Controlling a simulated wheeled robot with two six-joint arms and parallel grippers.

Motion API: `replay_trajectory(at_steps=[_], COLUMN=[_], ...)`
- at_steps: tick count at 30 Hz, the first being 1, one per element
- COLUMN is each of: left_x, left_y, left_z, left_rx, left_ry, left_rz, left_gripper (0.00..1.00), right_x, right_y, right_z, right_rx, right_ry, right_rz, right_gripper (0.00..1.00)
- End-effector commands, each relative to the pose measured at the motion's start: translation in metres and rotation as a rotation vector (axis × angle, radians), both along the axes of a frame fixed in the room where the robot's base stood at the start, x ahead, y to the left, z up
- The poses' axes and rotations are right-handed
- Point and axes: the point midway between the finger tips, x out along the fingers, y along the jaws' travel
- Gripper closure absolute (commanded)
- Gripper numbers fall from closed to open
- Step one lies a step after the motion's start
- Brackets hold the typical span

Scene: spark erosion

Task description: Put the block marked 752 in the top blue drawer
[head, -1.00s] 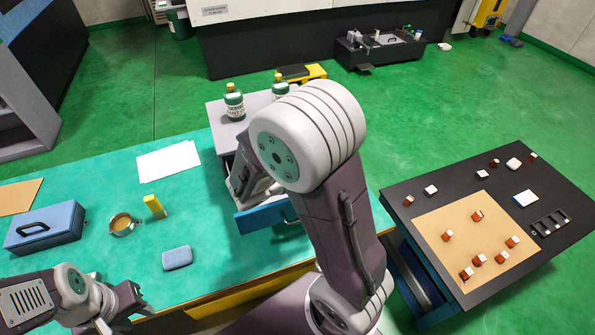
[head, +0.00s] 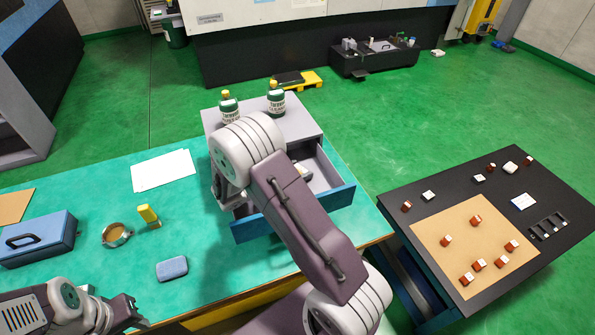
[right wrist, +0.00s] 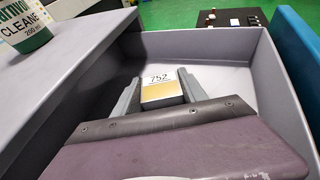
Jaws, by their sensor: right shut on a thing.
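The block marked 752 (right wrist: 160,90) has a white top with black digits and a tan side. My right gripper (right wrist: 158,92) is shut on it in the right wrist view, with a grey finger on either side. The block is within the open top blue drawer (head: 337,200), over its grey floor; I cannot tell whether it touches the floor. The drawer also fills the right wrist view (right wrist: 225,78). In the head view my right arm hides most of the gripper. My left gripper (head: 137,312) is low at the left, over the bench, away from the drawer; its jaw opening is unclear.
Two green-and-white cleaner bottles (head: 276,100) (head: 229,106) stand on the grey drawer cabinet (head: 300,122). The teal bench holds a blue box (head: 38,240), a round clamp (head: 116,235), a yellow item (head: 148,215) and a blue-grey case (head: 172,268). Several red-brown blocks lie on the black table (head: 395,195).

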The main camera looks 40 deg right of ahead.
Motion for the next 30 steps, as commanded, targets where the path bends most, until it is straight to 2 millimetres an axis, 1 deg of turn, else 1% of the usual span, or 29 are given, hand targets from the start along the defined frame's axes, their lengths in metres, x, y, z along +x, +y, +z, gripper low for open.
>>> replay_trajectory(at_steps=[4,8,9,11,19,22,26,30], left_x=[0.000,0.000,0.000,0.000,0.000,0.000,0.000,0.000], left_y=[0.000,0.000,0.000,0.000,0.000,0.000,0.000,0.000], left_z=[0.000,-0.003,-0.003,-0.002,-0.002,0.002,0.001,0.002], left_rx=[0.000,0.000,0.000,0.000,0.000,0.000,0.000,0.000], left_ry=[0.000,0.000,0.000,0.000,0.000,0.000,0.000,0.000], left_rz=[0.000,0.000,0.000,0.000,0.000,0.000,0.000,0.000], left_gripper=[0.64,0.64,0.64,0.64,0.64,0.64,0.64,0.64], right_x=[0.000,0.000,0.000,0.000,0.000,0.000,-0.003,-0.008], right_y=[0.000,0.000,0.000,0.000,0.000,0.002,0.027,0.062], right_z=[0.001,-0.003,-0.003,-0.002,-0.002,0.004,0.012,0.027], right_rx=[-0.002,-0.002,0.000,0.000,0.000,0.000,0.000,0.002], right_ry=[-0.002,-0.002,0.000,0.000,0.000,-0.001,-0.002,-0.004], right_rz=[0.001,0.001,0.000,0.000,0.000,0.002,0.007,0.008], right_gripper=[1.00,1.00,0.45,0.28,0.28,0.28,0.28,0.28])
